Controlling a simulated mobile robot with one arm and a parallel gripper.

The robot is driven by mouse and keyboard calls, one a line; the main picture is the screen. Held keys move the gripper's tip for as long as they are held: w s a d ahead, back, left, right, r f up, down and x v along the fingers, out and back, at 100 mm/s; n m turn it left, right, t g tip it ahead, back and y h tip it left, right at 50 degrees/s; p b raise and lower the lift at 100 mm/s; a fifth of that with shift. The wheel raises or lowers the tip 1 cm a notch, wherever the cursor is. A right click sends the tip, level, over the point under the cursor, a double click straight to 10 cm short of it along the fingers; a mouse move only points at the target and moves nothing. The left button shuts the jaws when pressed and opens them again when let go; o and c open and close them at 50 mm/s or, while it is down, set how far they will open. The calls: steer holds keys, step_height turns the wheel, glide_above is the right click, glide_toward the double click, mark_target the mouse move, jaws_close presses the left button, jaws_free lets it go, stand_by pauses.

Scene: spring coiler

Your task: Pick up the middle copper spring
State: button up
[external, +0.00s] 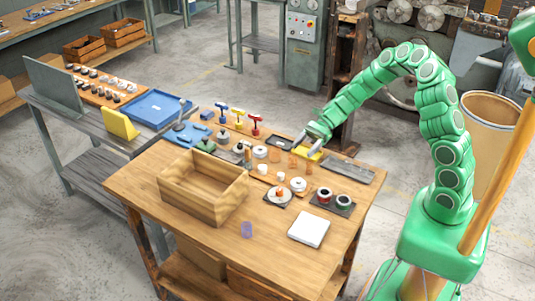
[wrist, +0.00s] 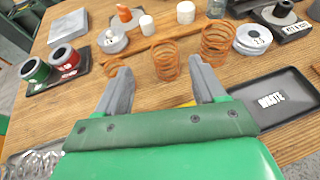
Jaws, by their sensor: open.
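Three coiled copper springs stand in a row on the wooden table. The middle copper spring (wrist: 165,62) is upright in the wrist view, just beyond and between my fingertips. The left spring (wrist: 115,67) is partly hidden by my left finger. The right, taller spring (wrist: 218,42) stands behind my right finger. My gripper (wrist: 158,72) is open and empty, its two grey fingers spread apart. In the external view my gripper (external: 306,146) hangs over the table's back right part, close to the small springs (external: 292,160).
A black tray marked WASTE (wrist: 272,102) lies right of my gripper. Red and green spools (wrist: 66,60) sit on a dark stand at left. Weights and white cylinders (wrist: 185,12) stand behind the springs. An open wooden box (external: 203,208) occupies the table's left part.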

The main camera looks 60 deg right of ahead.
mark_target(290, 162)
steer(key=shift+f, duration=0.75)
steer(key=shift+a+f, duration=0.1)
steer(key=shift+a, duration=0.15)
steer(key=shift+x, duration=1)
steer(key=shift+w+a+f, duration=0.15)
steer(key=shift+w+a, duration=0.2)
steer(key=shift+a, duration=0.5)
steer(key=shift+w+a+f, duration=0.2)
steer(key=shift+w+a, duration=0.1)
steer(key=shift+a, duration=0.55)
steer(key=shift+w+a+f, duration=0.15)
steer(key=shift+w+a, duration=0.2)
steer(key=shift+a, duration=0.5)
steer(key=c, duration=1)
steer(key=shift+c, duration=0.2)
steer(key=shift+r, duration=0.1)
